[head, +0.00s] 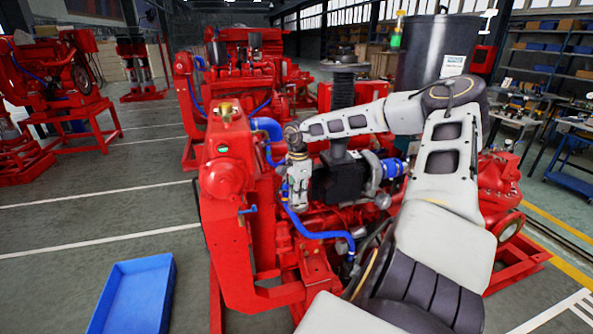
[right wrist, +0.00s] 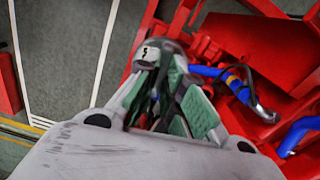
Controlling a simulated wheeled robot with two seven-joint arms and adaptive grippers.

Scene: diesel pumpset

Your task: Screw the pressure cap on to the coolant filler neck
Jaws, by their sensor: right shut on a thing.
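The coolant filler neck (head: 227,107) is a small brass-coloured fitting on top of the red header tank at the front of the near engine in the head view. My right gripper (head: 298,204) hangs fingers down to the right of the tank, lower than the neck and apart from it. In the right wrist view the right gripper (right wrist: 165,75) is shut on a small pale thing with a dark mark, seemingly the pressure cap (right wrist: 149,51), largely hidden by the fingers. My left gripper is not in view.
Blue hoses (head: 268,127) and the black air cleaner (head: 343,176) lie close around the right gripper. A blue tray (head: 133,298) stands on the floor at the lower left. Other red pumpsets stand behind.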

